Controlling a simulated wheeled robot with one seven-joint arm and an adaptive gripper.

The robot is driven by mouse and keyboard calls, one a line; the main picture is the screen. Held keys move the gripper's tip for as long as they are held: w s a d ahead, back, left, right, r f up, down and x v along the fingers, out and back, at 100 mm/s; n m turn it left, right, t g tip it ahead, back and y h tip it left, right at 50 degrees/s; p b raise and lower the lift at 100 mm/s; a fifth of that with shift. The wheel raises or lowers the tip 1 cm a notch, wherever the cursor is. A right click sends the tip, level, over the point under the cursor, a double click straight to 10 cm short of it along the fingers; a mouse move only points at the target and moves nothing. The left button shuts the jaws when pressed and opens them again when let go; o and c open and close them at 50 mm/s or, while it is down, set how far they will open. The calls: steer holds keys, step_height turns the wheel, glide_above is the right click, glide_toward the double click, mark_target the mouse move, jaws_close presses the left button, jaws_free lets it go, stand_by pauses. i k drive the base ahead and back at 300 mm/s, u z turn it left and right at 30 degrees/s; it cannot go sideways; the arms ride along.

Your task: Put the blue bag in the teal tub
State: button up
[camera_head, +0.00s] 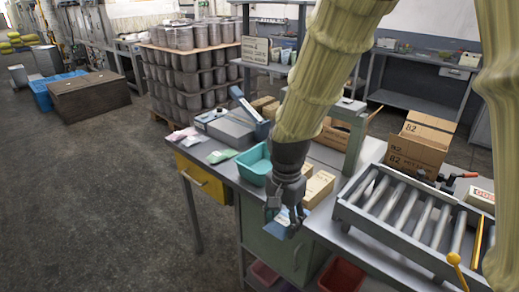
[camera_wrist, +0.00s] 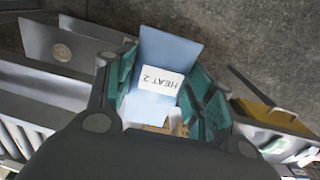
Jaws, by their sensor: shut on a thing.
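The blue bag (camera_head: 288,219) hangs between the fingers of my gripper (camera_head: 283,208), which is shut on it, above the front edge of the bench. In the wrist view the light blue bag (camera_wrist: 170,48) shows a white label reading HEAT-2, with a finger on each side. The open teal tub (camera_head: 251,172) stands on the bench, just left of and behind my gripper in the head view. The bag is apart from the tub. The tub's right side is partly hidden by my gripper, and I cannot make out its inside well.
Brown boxes (camera_head: 319,187) stand right beside my gripper. A roller conveyor (camera_head: 398,218) fills the bench's right. A grey device (camera_head: 228,127) stands behind the tub, and a green packet (camera_head: 222,155) lies to its left. A yellow drawer (camera_head: 203,181) sits below the bench top.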

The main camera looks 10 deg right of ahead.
mark_target(263, 171)
steer(key=i, duration=1.2)
